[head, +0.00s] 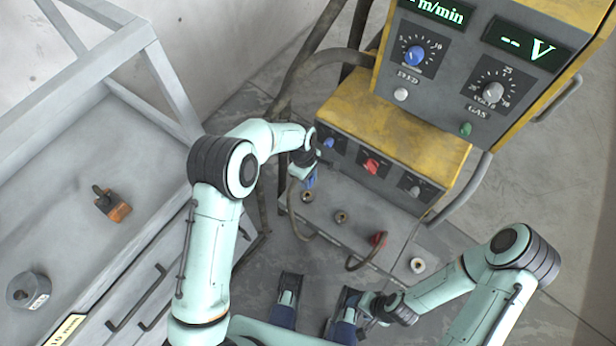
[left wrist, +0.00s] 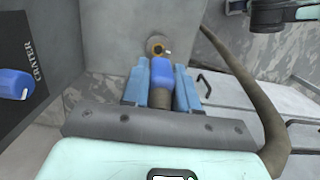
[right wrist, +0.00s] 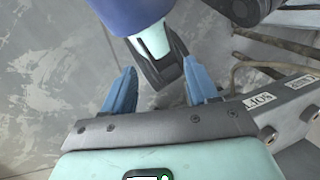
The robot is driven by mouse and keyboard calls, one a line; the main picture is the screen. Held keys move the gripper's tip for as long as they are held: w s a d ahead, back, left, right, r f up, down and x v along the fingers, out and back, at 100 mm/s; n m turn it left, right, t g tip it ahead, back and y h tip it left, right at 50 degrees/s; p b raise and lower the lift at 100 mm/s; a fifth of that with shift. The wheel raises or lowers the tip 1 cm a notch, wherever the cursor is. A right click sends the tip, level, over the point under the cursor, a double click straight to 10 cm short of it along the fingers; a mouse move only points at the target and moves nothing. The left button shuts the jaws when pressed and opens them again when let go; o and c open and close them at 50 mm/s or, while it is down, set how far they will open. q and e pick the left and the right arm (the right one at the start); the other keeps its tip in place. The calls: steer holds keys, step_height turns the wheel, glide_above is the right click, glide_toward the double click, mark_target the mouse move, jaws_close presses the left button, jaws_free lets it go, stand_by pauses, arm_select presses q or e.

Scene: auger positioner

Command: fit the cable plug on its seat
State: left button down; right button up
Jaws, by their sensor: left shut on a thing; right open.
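The blue cable plug (left wrist: 161,74) sits between the blue fingers of my left gripper (head: 310,181), which is shut on it. In the left wrist view, a brass-ringed seat (left wrist: 158,46) in the grey panel shows just beyond the plug's tip. I cannot tell whether they touch. In the head view this gripper is just above the leftmost seat (head: 307,196) on the machine's low front. A brown cable (left wrist: 250,90) curves past the gripper's right side. My right gripper (right wrist: 160,88) is open and empty, low near my base.
A second brass socket (head: 341,217), a red plug (head: 378,239) with a looped cable and a pale ring (head: 418,265) lie further right. The yellow-grey machine (head: 400,130) rises behind. A grey workbench (head: 120,150) stands left, with an orange-black object (head: 112,205) and a round grey part (head: 28,291).

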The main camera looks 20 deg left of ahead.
mark_target(309, 197)
steer(key=shift+r, duration=0.1)
arm_select(q)
steer(key=shift+f+b, duration=0.8)
steer(key=shift+f, duration=0.7)
steer(key=shift+f+b, duration=0.8)
steer(key=shift+f, duration=0.6)
arm_select(e)
steer(key=w+d+f+t, duration=0.1)
steer(key=w+d+f, duration=0.1)
steer(key=w+f, duration=0.2)
steer(key=shift+t+h, duration=0.3)
steer(key=shift+w+a+r, duration=0.1)
steer(key=shift+r, duration=0.15)
arm_select(q)
steer(key=shift+f+b, duration=0.65)
steer(key=shift+f, duration=0.85)
arm_select(e)
steer(key=shift+f, duration=1)
arm_select(q)
steer(key=c, duration=0.8)
jaws_free()
